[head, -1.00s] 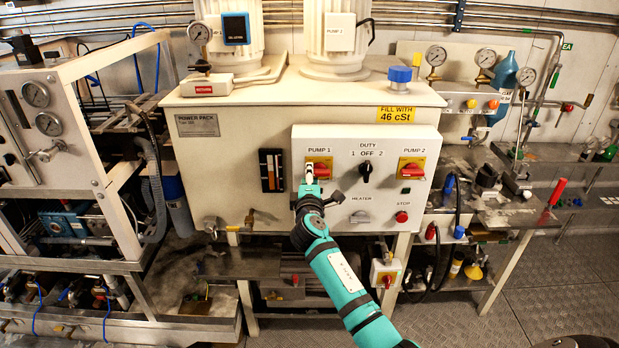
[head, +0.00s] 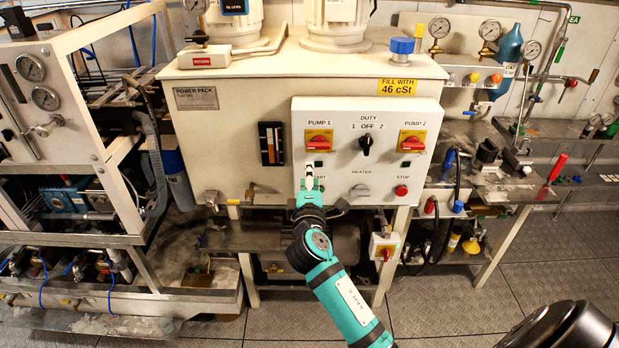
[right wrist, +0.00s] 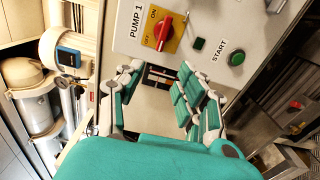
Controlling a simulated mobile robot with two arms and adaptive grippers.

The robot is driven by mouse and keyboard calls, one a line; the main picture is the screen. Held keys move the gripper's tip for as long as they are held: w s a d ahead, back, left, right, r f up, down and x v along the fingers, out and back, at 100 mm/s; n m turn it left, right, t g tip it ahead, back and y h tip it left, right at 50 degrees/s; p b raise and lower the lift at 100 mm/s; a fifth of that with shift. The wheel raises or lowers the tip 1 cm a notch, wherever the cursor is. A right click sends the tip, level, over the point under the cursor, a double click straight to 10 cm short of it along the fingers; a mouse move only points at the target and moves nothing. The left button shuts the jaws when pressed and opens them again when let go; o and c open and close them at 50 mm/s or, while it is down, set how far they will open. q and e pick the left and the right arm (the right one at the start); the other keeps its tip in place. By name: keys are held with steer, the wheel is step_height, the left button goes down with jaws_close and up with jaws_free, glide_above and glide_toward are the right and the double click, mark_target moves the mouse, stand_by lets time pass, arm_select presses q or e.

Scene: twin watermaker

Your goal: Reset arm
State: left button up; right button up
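My right gripper (head: 309,182) is in front of the white control panel (head: 340,185), below the PUMP 1 switch and over the START area. In the right wrist view its jointed teal and white fingers (right wrist: 160,88) are spread apart with nothing between them. The PUMP 1 switch (head: 319,142) is a red handle on a yellow plate, lying roughly level. It also shows in the right wrist view (right wrist: 165,32), clear of the fingers. The green START button (right wrist: 237,58) is clear of the fingers there too. My left gripper is out of view.
The PUMP 2 switch (head: 412,143), black DUTY knob (head: 366,145) and red STOP button (head: 401,190) are on the same panel. A rack with gauges (head: 60,110) stands at the left. A cluttered bench (head: 500,185) is at the right. Floor (head: 450,300) is open in front.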

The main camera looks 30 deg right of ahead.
stand_by(0.4)
steer(key=s+a+f+m+g+y+b, duration=0.1)
steer(key=s+a+f+g+y, duration=0.15)
steer(key=f, duration=1.05)
steer(key=s+a+f+g+y, duration=0.2)
steer(key=s+f, duration=0.2)
steer(key=f, duration=0.9)
steer(key=s+a+f+m+g+y+b, duration=0.1)
steer(key=s+a+f+g+y, duration=0.2)
steer(key=f, duration=1.1)
steer(key=s+a+f+m+g, duration=0.1)
steer(key=s+f+m+g, duration=0.1)
steer(key=s+f, duration=0.6)
steer(key=s+a+f+m+g+y+b, duration=0.1)
steer(key=s+f, duration=0.7)
steer(key=s, duration=1.2)
steer(key=s+f+m+g+b, duration=0.1)
steer(key=s+f+m+g, duration=0.3)
steer(key=s+f, duration=0.5)
steer(key=s, duration=0.5)
steer(key=shift+s+a+y, duration=0.15)
steer(key=shift+a+y, duration=0.2)
steer(key=shift+a, duration=0.05)
steer(key=shift+o, duration=0.4)
